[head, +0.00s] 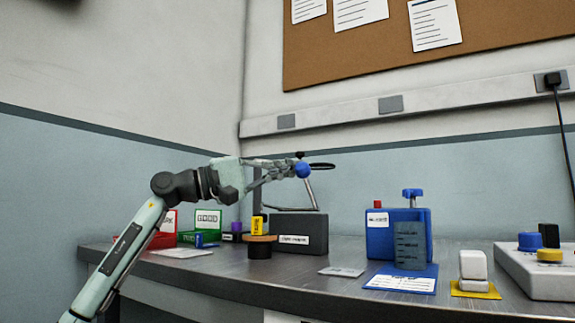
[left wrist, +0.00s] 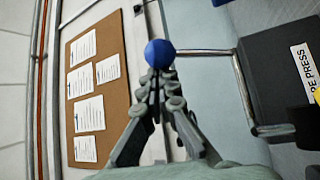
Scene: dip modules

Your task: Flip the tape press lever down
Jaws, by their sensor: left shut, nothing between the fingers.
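The tape press (head: 275,226) is a dark grey box with a white label on the table; it also shows at the right of the left wrist view (left wrist: 268,85). Its thin metal lever (head: 311,194) stands raised, tilted, with a blue ball knob (head: 302,170) at the upper end. In the left wrist view the knob (left wrist: 160,53) is right at my fingertips and the lever (left wrist: 205,52) runs right from it. My left gripper (head: 292,166) is shut with nothing between its fingers, its tips at the knob. I cannot tell whether they touch it. My right gripper is not in view.
A black spool with a tan top (head: 260,247) stands in front of the press. Red (head: 165,224) and green (head: 208,222) boxes stand left of it. A blue box (head: 380,243), a white block (head: 473,265) and a button panel (head: 535,272) stand to the right.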

